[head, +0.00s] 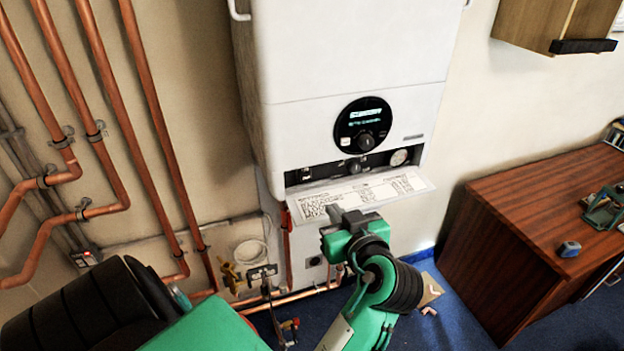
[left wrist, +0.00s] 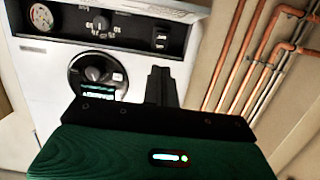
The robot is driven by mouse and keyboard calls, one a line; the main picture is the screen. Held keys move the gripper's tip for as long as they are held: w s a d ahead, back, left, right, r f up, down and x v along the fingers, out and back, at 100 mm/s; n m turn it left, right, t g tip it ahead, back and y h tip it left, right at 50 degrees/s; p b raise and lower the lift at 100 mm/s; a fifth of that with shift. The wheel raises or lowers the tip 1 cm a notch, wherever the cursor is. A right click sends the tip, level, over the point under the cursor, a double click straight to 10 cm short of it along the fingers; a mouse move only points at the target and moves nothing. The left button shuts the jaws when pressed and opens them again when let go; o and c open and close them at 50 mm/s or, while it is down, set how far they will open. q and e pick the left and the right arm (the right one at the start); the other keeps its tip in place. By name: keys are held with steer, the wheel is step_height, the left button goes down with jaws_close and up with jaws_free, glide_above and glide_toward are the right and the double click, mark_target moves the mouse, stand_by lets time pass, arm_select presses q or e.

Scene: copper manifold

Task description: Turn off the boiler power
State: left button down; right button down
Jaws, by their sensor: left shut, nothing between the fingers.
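The white boiler (head: 350,60) hangs on the wall, with a round black display dial (head: 363,125) lit up. Below it, a dark recessed control strip holds a small switch (head: 306,174) at the left, a knob (head: 355,166) in the middle and a round gauge (head: 399,157) at the right. The lowered flap (head: 400,187) carries printed labels. My left gripper (head: 334,213) is shut and empty, near the flap's front edge and below the switch. The left wrist view appears upside down: the shut fingers (left wrist: 162,86) point toward the strip, near the switch (left wrist: 160,40). My right gripper is out of view.
Copper pipes (head: 150,100) run down the wall at the left. Valves (head: 232,278) and a socket lie below the boiler. A wooden desk (head: 520,230) stands at the right, under a wall cabinet (head: 555,22). The space directly before the strip looks clear above the flap.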

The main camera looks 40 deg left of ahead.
mark_target(307, 177)
arm_select(q)
steer(key=x, duration=1.4)
